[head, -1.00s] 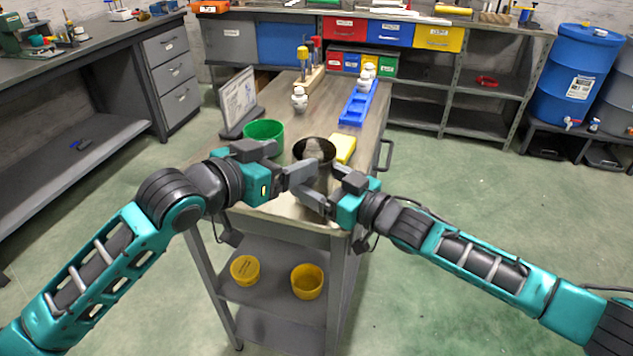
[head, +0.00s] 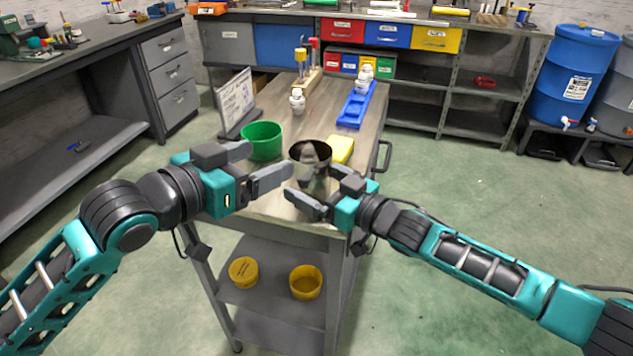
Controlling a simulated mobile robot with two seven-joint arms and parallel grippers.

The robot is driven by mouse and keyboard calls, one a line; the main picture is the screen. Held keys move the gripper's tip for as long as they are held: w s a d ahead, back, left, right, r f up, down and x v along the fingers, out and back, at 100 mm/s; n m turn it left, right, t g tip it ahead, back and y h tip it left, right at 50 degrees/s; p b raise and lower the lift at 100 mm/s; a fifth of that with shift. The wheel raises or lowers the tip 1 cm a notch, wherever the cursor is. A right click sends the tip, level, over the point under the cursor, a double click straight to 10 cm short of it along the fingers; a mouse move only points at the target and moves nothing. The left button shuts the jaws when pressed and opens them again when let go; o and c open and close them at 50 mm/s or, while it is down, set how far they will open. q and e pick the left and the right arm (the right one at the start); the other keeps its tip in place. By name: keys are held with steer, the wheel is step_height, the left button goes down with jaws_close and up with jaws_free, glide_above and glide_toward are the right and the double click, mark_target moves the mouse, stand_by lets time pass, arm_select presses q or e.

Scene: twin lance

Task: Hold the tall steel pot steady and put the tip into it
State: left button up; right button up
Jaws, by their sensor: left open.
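The tall steel pot (head: 322,150) stands on the cart top, dark inside, with a paler patch within that I cannot identify. My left gripper (head: 258,165) is open and empty, left of the pot and in front of the green bowl, apart from the pot. My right gripper (head: 319,188) has its fingers spread at the near side of the pot. Its upper finger overlaps the pot's lower right side, and I cannot tell whether it touches. The pot's lower part is partly hidden by the fingers. I cannot make out a separate tip.
The green bowl (head: 262,141) is left of the pot, and a yellow block (head: 341,149) is right of it. A sign stand (head: 236,104), a white figure-like bottle (head: 297,101) and a blue tray (head: 356,106) stand farther back. Yellow tubs (head: 305,282) sit on the lower shelf.

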steer(key=v, duration=1.2)
arm_select(q)
steer(key=s+a+f+n+y+p, duration=0.1)
steer(key=s+a+f+y, duration=0.1)
steer(key=s+f, duration=0.3)
steer(key=s+a+f+n+g+y+p, duration=0.1)
steer(key=s+f, duration=0.5)
steer(key=f, duration=0.8)
steer(key=s+a+f+n+y, duration=0.3)
steer(key=s+a+f, duration=0.3)
steer(key=f, duration=0.3)
steer(key=shift+a+f+y+p, duration=0.4)
steer(key=shift+a+y, duration=0.15)
steer(key=shift+y, duration=0.35)
arm_select(e)
steer(key=s+d+f+m+h, duration=0.3)
steer(key=s+f+h, duration=0.3)
steer(key=s+f, duration=0.2)
steer(key=s+d+f+m+h, duration=0.4)
steer(key=s+f+h, duration=0.1)
steer(key=s+f, duration=0.4)
steer(key=shift+s+d+f+g+h, duration=0.25)
steer(key=shift+f+g+h, duration=0.15)
steer(key=shift+f, duration=0.1)
arm_select(q)
steer(key=shift+c, duration=0.3)
arm_select(e)
steer(key=shift+c, duration=0.3)
